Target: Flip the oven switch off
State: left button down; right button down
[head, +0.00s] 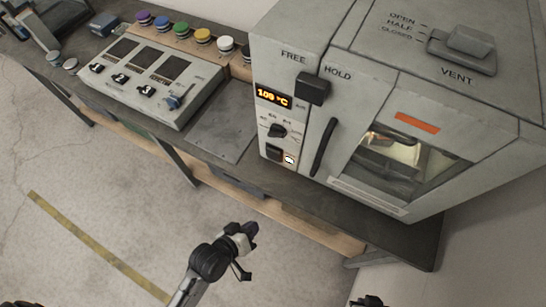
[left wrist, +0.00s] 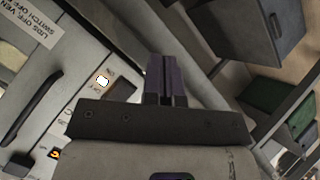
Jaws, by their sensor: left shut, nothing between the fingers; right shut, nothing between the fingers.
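The oven (head: 360,140) stands on the bench at the right in the head view. Its black switch (head: 274,152) is at the bottom of the left control panel, beside a small lit indicator (head: 289,159). That indicator (left wrist: 102,80) also glows in the left wrist view, where my gripper's body hides part of the panel around it. My left gripper (head: 252,229) is shut and empty, in front of and below the bench edge, apart from the switch. Its closed fingers show in the left wrist view (left wrist: 166,78). My right gripper (head: 368,301) barely shows at the bottom edge, shut.
Above the switch are a knob (head: 277,131), a display (head: 273,97) reading about 109 °C and a black slider (head: 313,88) by FREE and HOLD. A door handle (head: 324,147) stands right of them. A control box (head: 150,80) sits left. Floor before the bench is clear.

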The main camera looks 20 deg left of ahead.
pick_arm(q)
jog(key=w+a+r+n+t+y, duration=0.1)
jog(key=r+n+t, duration=0.3)
jog(key=n, duration=0.2)
jog(key=w+a+r+n+t, duration=0.1)
jog(key=w+r+n+t, duration=0.1)
jog(key=r+n+t, duration=0.2)
jog(key=shift+w+a+r+n+t+y, duration=0.35)
jog(key=shift+r+n, duration=0.2)
jog(key=shift+n, duration=0.55)
jog(key=b, duration=0.1)
send_near(273, 154)
jog(key=w, duration=0.5)
jog(key=w+d, duration=0.1)
jog(key=w, duration=0.1)
jog(key=shift+w+r, duration=0.2)
jog(key=shift+r, duration=0.1)
